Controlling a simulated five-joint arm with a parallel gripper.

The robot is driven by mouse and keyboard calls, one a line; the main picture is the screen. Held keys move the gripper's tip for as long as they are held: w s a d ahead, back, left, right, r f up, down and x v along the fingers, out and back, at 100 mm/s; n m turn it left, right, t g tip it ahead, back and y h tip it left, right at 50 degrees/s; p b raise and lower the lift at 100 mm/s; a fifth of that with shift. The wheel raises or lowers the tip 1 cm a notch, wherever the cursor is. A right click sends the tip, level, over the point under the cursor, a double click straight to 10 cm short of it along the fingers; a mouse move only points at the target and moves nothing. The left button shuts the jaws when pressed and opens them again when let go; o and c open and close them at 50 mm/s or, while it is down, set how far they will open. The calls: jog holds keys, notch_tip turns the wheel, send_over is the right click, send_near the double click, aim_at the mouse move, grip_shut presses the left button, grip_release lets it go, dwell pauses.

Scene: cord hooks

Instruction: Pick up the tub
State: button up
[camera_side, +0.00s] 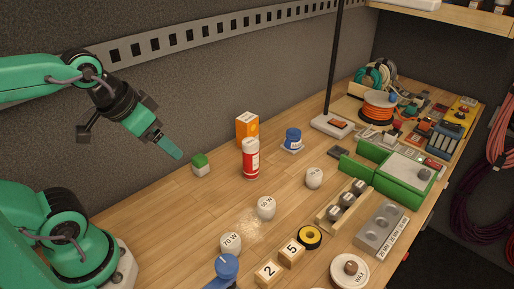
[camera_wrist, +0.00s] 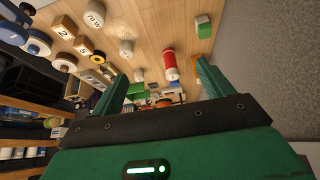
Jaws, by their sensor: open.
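I cannot pick the tub out clearly in the wrist view. My gripper (camera_side: 172,150) hangs in the air at the left, well above the bench and apart from the tub. In the wrist view my gripper (camera_wrist: 161,72) has its two green fingers spread with nothing held. The red cylinder (camera_wrist: 171,65) shows beyond and between the fingers, not touching them.
An orange box (camera_side: 247,127) stands behind the red cylinder. A green-topped white block (camera_side: 200,165) lies below my gripper. White weights (camera_side: 265,208), numbered blocks (camera_side: 291,253) and a black-yellow roll (camera_side: 309,237) are in front. A dark post (camera_side: 333,65) rises right of the tub.

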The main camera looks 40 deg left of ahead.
jog(key=w+r+n, duration=0.2)
jog(key=w+r, duration=0.2)
jog(key=w, duration=0.8)
jog(key=n+g, duration=0.2)
jog(key=n, duration=0.2)
send_over(292, 132)
jog(key=s, duration=0.2)
notch_tip(292, 132, down, 18)
jog(key=shift+w+f, duration=0.1)
jog(key=shift+x, duration=1.4)
jog(key=shift+x, duration=2.65)
